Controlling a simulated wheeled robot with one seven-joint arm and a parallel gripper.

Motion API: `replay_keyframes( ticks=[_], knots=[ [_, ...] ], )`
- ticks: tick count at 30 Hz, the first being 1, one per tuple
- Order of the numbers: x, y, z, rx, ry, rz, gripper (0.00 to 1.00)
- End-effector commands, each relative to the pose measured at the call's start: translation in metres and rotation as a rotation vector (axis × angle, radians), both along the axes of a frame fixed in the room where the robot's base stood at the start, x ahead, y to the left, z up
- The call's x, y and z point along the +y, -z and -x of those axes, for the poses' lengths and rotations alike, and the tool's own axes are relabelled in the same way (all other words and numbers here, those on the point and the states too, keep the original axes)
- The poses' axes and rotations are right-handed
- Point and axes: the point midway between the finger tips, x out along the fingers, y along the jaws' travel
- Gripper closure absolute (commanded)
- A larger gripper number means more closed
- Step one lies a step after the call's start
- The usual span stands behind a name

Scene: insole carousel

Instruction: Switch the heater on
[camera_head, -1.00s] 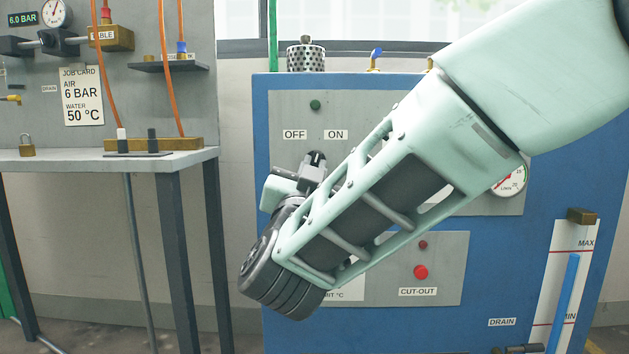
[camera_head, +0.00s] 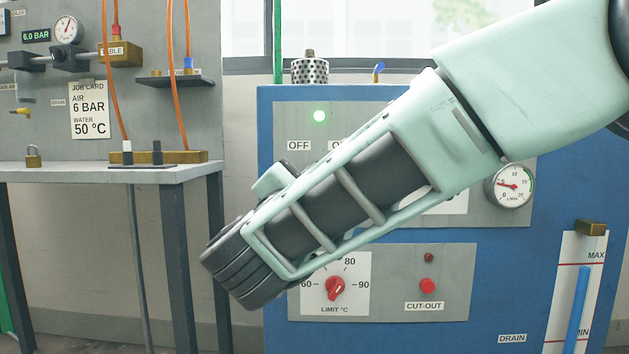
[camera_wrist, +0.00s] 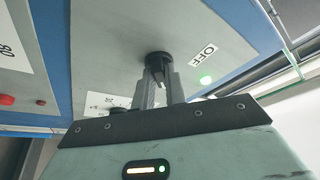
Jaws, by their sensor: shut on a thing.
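The heater is a blue cabinet (camera_head: 268,130) with a grey upper panel. In the head view, my arm hides the knob and the fingertips.
The lower panel holds a red limit dial (camera_head: 335,288) and a red cut-out button (camera_head: 428,286). A flow gauge (camera_head: 509,185) and a level gauge (camera_head: 578,290) are at the right. A workbench (camera_head: 110,173) with a padlock (camera_head: 33,157) stands at the left.

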Motion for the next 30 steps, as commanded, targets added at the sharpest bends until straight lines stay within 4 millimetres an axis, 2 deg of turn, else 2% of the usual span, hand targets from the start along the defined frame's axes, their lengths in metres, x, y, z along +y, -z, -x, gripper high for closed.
replay_keyframes(
  ticks=[9,10,12,23,26,30],
  knots=[
    [0.0,0.001,0.0,0.001,0.001,-0.004,1.0],
    [0.0,0.001,0.0,0.0,0.0,-0.004,0.82],
    [0.0,0.0,0.0,0.001,0.001,-0.003,0.65],
    [0.002,0.001,0.004,0.0,-0.001,-0.002,0.65],
    [0.006,0.003,0.015,0.002,-0.003,-0.001,0.65],
    [0.015,0.009,0.04,0.002,-0.005,0.001,0.65]
  ],
)
